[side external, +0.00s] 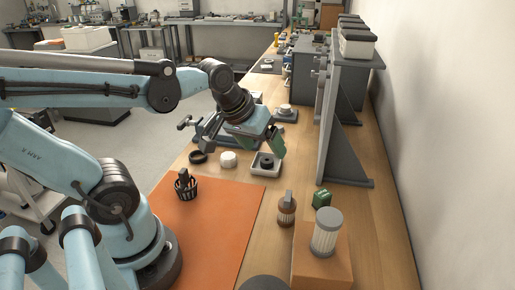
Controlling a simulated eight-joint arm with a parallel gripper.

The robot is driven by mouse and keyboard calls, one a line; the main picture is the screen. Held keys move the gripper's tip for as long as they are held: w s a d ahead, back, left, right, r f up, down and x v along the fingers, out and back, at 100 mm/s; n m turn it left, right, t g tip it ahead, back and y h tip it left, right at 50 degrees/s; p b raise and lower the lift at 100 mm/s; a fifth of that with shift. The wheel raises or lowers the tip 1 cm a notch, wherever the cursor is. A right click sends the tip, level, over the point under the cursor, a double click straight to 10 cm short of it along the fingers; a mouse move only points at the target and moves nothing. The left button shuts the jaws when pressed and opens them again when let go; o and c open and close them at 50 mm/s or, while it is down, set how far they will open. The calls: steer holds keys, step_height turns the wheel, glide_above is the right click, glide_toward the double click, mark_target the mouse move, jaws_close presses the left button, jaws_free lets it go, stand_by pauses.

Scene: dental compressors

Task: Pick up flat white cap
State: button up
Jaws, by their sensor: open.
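The flat white cap (228,159) lies on the wooden bench, just beyond the far edge of the orange mat. Nothing shows between the fingers. The exact height of the gripper over the cap is hard to tell.
The black ring (198,157) lies left of the cap. A grey upright stand (345,115) rises at right. A black basket (186,187) stands on the orange mat (225,225), whose middle is clear. A ribbed filter (326,233) stands at front right.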

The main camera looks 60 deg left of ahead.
steer(key=w+a+n+g, duration=0.2)
steer(key=a+n+g, duration=0.1)
steer(key=a+n, duration=0.85)
steer(key=n+g, duration=0.3)
steer(key=n, duration=0.9)
glide_above(228, 155)
step_height(228, 155, down, 3)
steer(key=shift+h, duration=0.3)
steer(key=shift+f, duration=5.7)
steer(key=c, duration=1.1)
